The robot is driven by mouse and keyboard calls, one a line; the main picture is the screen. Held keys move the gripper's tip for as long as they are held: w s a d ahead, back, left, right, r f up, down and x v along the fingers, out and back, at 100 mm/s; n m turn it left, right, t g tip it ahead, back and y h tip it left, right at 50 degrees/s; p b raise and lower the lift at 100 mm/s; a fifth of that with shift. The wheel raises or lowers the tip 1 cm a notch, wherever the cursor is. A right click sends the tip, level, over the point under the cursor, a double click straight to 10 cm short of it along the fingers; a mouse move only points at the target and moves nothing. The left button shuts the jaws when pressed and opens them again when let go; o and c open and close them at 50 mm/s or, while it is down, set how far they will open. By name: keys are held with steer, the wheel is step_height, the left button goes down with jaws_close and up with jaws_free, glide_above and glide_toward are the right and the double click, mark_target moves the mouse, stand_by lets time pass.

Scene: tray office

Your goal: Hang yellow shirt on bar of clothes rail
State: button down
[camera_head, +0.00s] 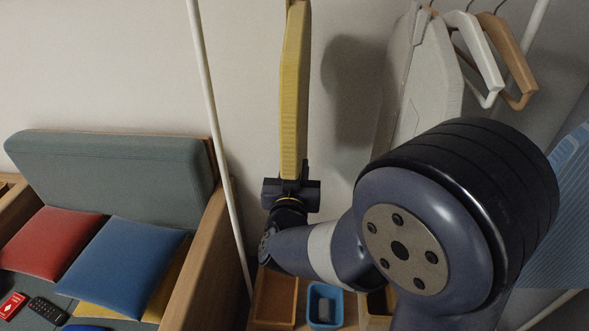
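The yellow shirt (294,95) hangs upright and is seen nearly edge-on, with its top cut off by the upper picture edge. My gripper (291,178) is at its lower end and appears shut on it. The fingertips are small and partly hidden by the shirt. The clothes rail shows as a white post on the left (208,85) and another at the upper right (535,28). Its bar is above the picture, so I cannot see how the shirt's top stands to it. The shirt is between the two posts in the picture.
A pale garment (432,85), a white hanger (482,60) and a wooden hanger (515,65) hang on the right. A sofa (110,165) with red (50,242) and blue (125,265) cushions stands left. Below are a brown box (275,300) and a blue bin (324,305).

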steer(key=shift+f, duration=0.3)
steer(key=c, duration=1)
jaws_free()
steer(key=shift+s, duration=0.15)
steer(key=s, duration=1)
steer(key=shift+s+a+b, duration=0.2)
steer(key=shift+s+b, duration=0.1)
steer(key=shift+b, duration=0.05)
